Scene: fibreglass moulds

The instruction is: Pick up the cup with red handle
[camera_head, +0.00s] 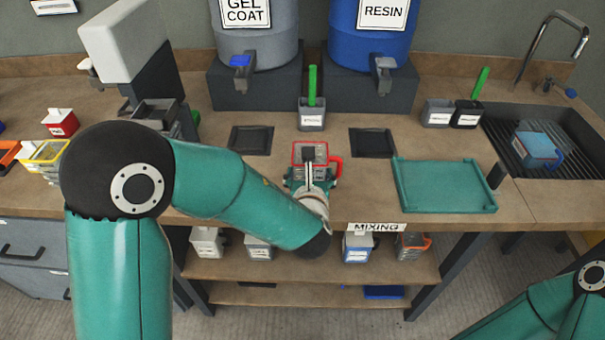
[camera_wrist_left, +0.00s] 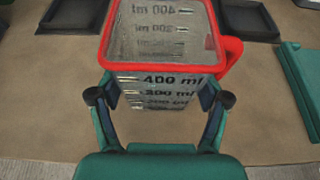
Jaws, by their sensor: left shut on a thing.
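The cup with the red handle (camera_head: 312,153) stands near the front middle of the bench, a clear measuring cup with a red rim. It fills the upper middle of the left wrist view (camera_wrist_left: 160,50), with black volume marks on its side and the red handle to the right. My left gripper (camera_head: 308,184) is shut on the cup, its fingers pressing the two sides, as the left wrist view (camera_wrist_left: 158,98) shows. The cup looks upright and empty. I cannot tell whether its base touches the bench. My right gripper is not in view; only part of that arm shows at lower right.
A teal tray (camera_head: 447,208) lies right of the cup. Dark square mats (camera_head: 372,143) lie behind it. A small container with a green-handled tool (camera_head: 311,115) stands at the back, between the blue resin drum (camera_head: 371,35) and the grey gel coat drum (camera_head: 256,40). A sink (camera_head: 505,120) is at right.

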